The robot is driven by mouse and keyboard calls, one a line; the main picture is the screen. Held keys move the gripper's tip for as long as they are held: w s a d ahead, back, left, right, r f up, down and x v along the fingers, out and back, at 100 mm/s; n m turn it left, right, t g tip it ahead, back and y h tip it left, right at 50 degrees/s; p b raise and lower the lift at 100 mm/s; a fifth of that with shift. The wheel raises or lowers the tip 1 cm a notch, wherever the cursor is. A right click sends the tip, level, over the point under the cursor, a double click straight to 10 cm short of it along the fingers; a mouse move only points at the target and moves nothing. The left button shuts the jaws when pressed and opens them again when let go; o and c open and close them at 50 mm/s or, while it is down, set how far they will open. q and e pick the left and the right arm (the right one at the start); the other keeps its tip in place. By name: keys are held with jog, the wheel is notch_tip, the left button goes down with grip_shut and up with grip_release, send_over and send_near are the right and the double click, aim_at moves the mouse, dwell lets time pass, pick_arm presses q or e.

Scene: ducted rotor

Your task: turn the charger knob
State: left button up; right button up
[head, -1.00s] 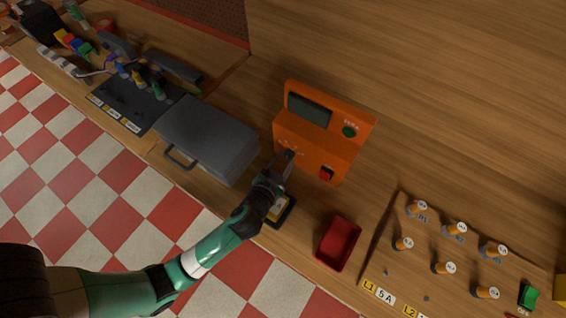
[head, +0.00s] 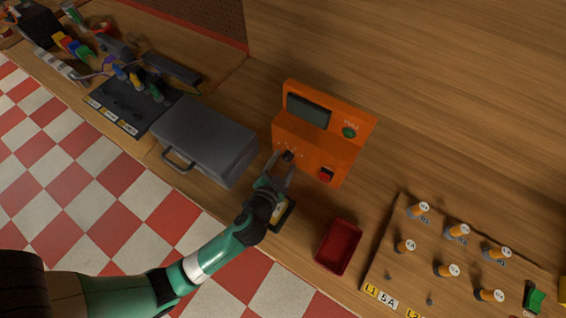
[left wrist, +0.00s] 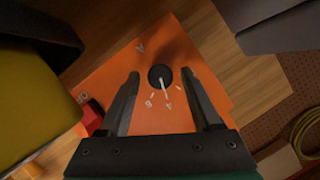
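The orange charger (head: 318,150) stands upright on the bench, with a grey display, a green button and a red switch. Its black knob (head: 288,156) is low on the front face. In the left wrist view the knob (left wrist: 160,77) is round, and its white pointer line points down, slightly right, toward a printed mark. My left gripper (head: 281,167) is in front of the knob with its fingers spread. In the left wrist view its fingertips (left wrist: 160,72) lie on either side of the knob, apart from it in the picture. My right gripper is not in view.
A grey case (head: 205,138) lies left of the charger. A red tray (head: 339,246) is to its right, beside a board with several orange-topped posts (head: 446,270). A dark, yellow-labelled item (head: 283,213) lies partly under my left gripper. Bare wood lies behind the charger.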

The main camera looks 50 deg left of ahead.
pick_arm(q)
jog(key=shift+o, duration=0.2)
jog(key=shift+s, duration=0.1)
jog(key=v, duration=0.6)
jog(key=shift+s+d+r, duration=0.1)
jog(key=shift+d+r, duration=0.1)
jog(key=p+v, duration=0.5)
jog(key=p, duration=0.5)
jog(key=shift+s+f, duration=0.1)
